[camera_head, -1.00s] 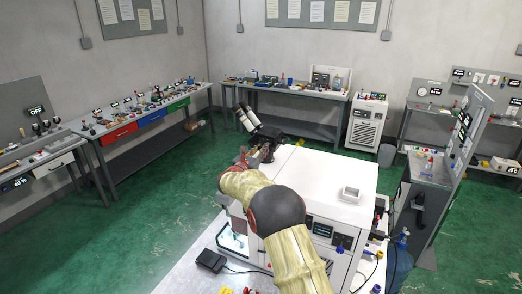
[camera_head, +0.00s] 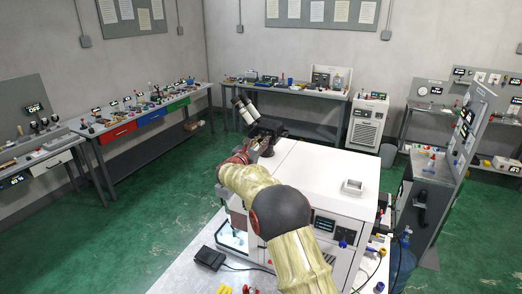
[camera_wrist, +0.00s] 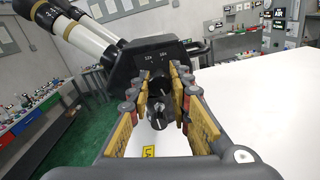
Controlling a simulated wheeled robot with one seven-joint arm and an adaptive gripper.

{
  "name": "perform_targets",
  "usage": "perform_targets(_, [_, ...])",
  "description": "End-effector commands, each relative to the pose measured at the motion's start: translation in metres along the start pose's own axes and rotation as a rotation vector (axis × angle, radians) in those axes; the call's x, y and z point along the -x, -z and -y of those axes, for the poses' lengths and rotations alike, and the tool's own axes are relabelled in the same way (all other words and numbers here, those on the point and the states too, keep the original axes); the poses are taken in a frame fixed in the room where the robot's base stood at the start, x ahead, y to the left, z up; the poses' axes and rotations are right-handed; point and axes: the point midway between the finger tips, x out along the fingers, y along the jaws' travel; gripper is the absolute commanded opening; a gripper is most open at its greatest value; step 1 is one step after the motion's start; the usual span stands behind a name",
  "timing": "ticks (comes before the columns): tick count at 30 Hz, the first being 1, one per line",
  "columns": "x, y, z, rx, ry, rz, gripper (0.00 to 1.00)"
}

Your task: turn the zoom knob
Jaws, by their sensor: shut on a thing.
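The black microscope head (camera_wrist: 150,62) with its white-and-black eyepiece tubes (camera_wrist: 78,30) fills the upper left of the wrist view. It also shows at the middle of the head view (camera_head: 266,130). A dark knob (camera_wrist: 158,86) with a pale pointer line sits on the near face of the head, below small white markings. A second dark, rounded part with a light line lies just below it. My gripper (camera_wrist: 157,92) has its yellow-padded fingers on both sides of the knob and is shut on it. Exact finger contact is hard to see. In the head view my arm largely hides the gripper.
A black foot pedal (camera_head: 207,258) lies on the light bench in front.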

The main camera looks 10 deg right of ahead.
Motion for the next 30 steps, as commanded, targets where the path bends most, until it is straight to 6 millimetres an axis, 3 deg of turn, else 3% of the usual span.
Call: perform_targets(30, [0.0002,0.0049,-0.0003,-0.894,-0.002,0.001,0.0])
